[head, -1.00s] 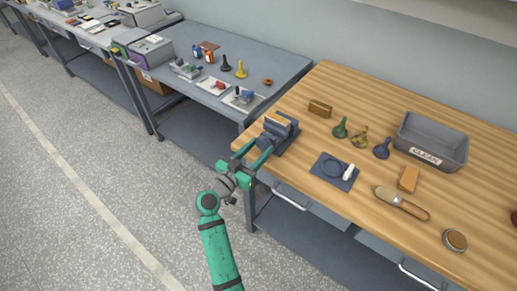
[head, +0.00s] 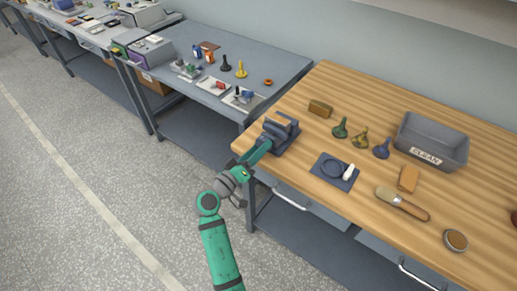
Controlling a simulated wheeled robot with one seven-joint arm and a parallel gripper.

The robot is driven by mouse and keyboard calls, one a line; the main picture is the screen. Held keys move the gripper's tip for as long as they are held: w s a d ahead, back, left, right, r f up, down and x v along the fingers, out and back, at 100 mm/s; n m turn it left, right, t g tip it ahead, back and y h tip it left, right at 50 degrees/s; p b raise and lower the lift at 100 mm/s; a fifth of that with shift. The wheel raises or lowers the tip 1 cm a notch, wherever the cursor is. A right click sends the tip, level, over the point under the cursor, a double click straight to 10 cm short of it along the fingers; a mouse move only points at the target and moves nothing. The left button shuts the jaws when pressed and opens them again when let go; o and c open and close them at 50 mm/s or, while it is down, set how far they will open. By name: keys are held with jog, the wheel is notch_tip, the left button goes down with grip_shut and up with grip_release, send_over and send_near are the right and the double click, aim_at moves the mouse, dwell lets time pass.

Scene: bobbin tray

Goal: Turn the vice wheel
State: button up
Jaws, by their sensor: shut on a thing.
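The dark grey vice (head: 284,138) stands at the left front corner of the wooden bench, with a tan block (head: 279,119) between its jaws. Its wheel is on the side facing me and is mostly hidden by my gripper. My green gripper (head: 264,146) reaches up to the vice from the front left and is shut on the wheel. Its fingers are seen nearly edge-on, one over the other, so their exact hold on the rim cannot be made out.
On the wooden bench are a blue mat (head: 334,171) with a ring and a white piece, a brush (head: 402,203), several dark knobbed tools, and a grey bin (head: 432,141) labelled CLEAN. A grey bench (head: 290,62) stands to the left. Floor left of my arm is clear.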

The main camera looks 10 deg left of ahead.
jog(key=n, duration=0.4)
jog(key=shift+n, duration=0.3)
jog(key=n, duration=0.3)
jog(key=shift+n, duration=0.3)
jog(key=n, duration=0.4)
jog(key=shift+n, duration=1.9)
jog(key=o, duration=1.1)
jog(key=shift+c, duration=0.2)
jog(key=v, duration=1)
jog(key=shift+s+a, duration=0.25)
jog(key=shift+s, duration=0.05)
